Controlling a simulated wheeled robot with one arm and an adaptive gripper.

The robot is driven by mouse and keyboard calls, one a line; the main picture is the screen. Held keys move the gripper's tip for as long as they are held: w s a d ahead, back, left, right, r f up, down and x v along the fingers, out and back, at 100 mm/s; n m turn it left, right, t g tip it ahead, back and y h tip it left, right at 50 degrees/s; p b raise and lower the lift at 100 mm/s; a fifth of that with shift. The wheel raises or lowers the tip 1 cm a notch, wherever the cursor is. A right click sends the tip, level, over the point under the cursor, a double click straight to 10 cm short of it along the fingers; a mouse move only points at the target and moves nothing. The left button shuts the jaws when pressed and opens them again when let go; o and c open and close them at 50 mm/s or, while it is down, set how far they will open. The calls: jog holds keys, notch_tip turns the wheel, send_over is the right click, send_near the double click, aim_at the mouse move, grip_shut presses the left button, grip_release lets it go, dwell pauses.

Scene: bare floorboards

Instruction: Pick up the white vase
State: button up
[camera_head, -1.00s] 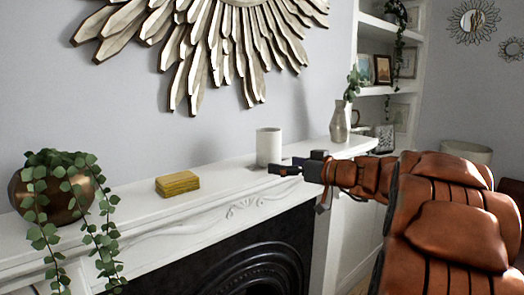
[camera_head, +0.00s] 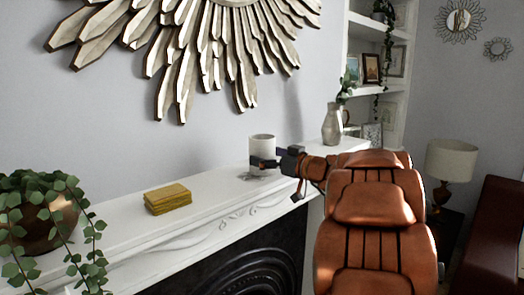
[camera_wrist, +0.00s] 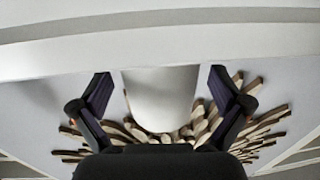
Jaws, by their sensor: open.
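The white vase (camera_head: 262,146), a plain white cylinder, stands upright on the white mantelpiece (camera_head: 112,232) in the head view. My gripper (camera_head: 264,163) is at its lower half, reaching in from the right. In the wrist view, which looks upside down, the vase (camera_wrist: 160,98) lies between the two spread dark fingers of my gripper (camera_wrist: 160,88). A gap shows between the vase and each finger. The gripper is open, and its palm hides part of the wrist view.
A yellow stack (camera_head: 168,199) and a trailing plant in a bronze pot (camera_head: 48,228) stand left on the mantelpiece. A grey vase (camera_head: 332,124) with greenery stands beyond to the right. A sunburst mirror frame (camera_head: 190,50) hangs above. The mantel between stack and white vase is clear.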

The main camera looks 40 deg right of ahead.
jog(key=shift+x, duration=0.85)
jog(key=c, duration=1.4)
jog(key=shift+r, duration=0.15)
jog(key=shift+r+b, duration=0.3)
jog(key=shift+r, duration=13.6)
